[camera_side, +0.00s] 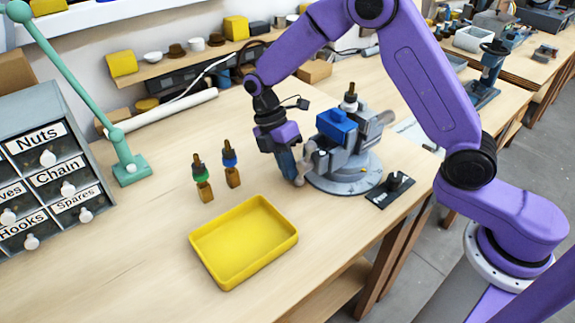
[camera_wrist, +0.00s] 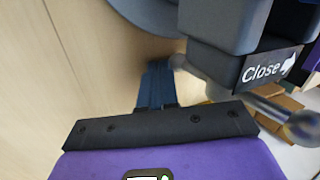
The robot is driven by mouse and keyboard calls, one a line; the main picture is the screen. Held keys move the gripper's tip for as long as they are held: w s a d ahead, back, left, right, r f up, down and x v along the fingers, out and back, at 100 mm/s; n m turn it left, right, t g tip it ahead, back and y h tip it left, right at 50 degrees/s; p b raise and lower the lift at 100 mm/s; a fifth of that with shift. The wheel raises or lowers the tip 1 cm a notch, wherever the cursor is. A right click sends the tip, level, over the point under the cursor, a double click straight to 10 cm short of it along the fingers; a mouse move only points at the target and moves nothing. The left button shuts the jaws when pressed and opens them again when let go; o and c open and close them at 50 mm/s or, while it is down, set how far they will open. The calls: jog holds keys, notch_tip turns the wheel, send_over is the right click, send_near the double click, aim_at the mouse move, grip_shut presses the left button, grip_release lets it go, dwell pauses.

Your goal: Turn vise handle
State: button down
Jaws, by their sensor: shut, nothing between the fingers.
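In the wrist view, the handle (camera_wrist: 268,108) is a bar with rounded ends beneath the vise's "Close" arrow label (camera_wrist: 268,68). My gripper (camera_side: 292,174) points down just left of the handle. Its blue fingers (camera_wrist: 157,80) are shut with nothing between them, close beside the handle's left end. Whether they touch it I cannot tell.
A yellow tray (camera_side: 203,251) lies in front. Two small brass-based pieces, one green-banded (camera_side: 201,176) and one blue-banded (camera_side: 231,166), stand left of my gripper. Labelled drawers (camera_side: 52,165) and a teal lamp arm (camera_side: 75,75) stand left.

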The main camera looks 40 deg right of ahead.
jog(key=shift+s+f+g, duration=0.2)
jog(key=shift+f+g, duration=0.1)
jog(key=shift+g, duration=0.4)
